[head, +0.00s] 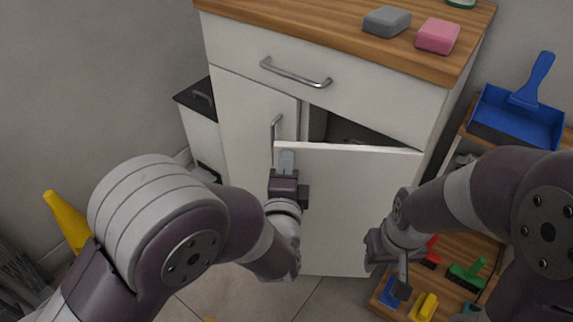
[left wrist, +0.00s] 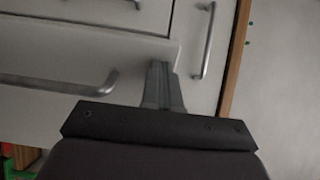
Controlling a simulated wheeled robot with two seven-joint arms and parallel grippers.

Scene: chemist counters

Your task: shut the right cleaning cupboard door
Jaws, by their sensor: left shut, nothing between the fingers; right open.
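The right cleaning cupboard door (head: 345,205) stands partly open, with a dark gap above its top edge. Its free edge is at the left, angled out from the cabinet. My left gripper (head: 287,160) is shut and empty at the top free corner of this door; I cannot tell whether it touches. The left wrist view shows the shut fingers (left wrist: 162,85) beside the door edge and the door's bar handle (left wrist: 70,86). In the head view the handle is hidden behind my left arm. My right gripper (head: 402,285) is open, low in front of the door's right side.
The left door (head: 242,125) is shut, and the drawer (head: 330,75) above is closed. A grey sponge (head: 386,21) and a pink sponge (head: 438,36) lie on the wooden top. A shelf at right holds a blue dustpan (head: 518,112) and several brushes. A yellow object (head: 66,218) stands at left.

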